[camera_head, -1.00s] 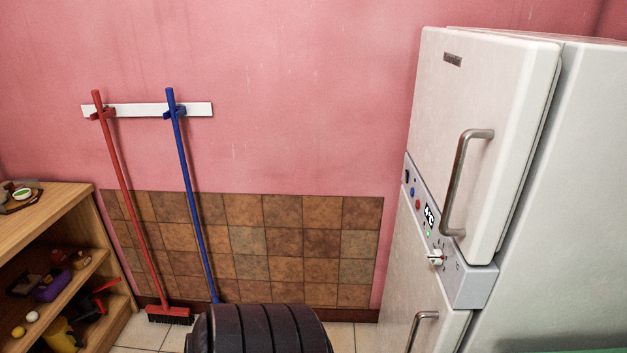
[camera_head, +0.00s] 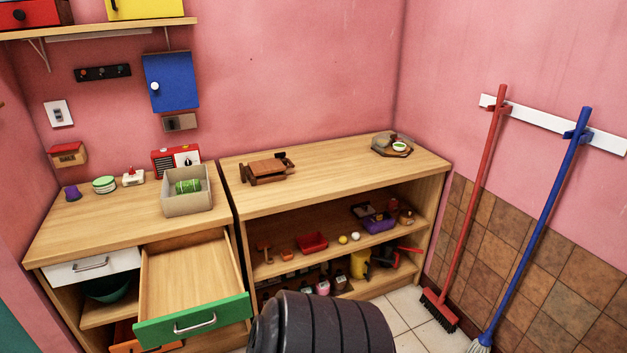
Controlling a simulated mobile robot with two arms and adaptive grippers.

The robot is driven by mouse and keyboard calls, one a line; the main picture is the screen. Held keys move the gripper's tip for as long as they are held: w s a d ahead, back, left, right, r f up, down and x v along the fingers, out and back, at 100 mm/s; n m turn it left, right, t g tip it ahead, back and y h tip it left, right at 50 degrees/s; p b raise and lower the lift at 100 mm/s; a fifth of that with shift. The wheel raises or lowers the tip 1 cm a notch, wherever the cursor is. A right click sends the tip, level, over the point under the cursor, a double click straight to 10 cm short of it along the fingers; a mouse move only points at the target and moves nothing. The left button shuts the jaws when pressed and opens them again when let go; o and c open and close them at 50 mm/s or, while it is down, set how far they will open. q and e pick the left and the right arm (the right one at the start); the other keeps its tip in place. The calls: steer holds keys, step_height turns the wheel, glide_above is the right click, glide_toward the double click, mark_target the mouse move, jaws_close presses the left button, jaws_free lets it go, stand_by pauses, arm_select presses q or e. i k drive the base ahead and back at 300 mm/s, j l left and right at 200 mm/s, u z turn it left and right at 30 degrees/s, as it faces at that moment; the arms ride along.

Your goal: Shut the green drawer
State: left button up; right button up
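The green drawer (camera_head: 160,331) is pulled well out of the left wooden cabinet. It has a green front with a silver bar handle (camera_head: 195,324) and a bare wooden inside that looks empty. Its front faces the bottom of the view. Neither of my grippers is in view.
A white drawer (camera_head: 92,266) sits to its left, and an orange drawer (camera_head: 145,343) shows below, partly hidden. An open shelf unit (camera_head: 330,187) with several small items stands to the right. A red broom (camera_head: 470,210) and a blue mop (camera_head: 530,225) hang on the right wall.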

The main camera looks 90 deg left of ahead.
mark_target(191, 284)
steer(key=k+u, duration=0.1)
steer(key=u, duration=3.55)
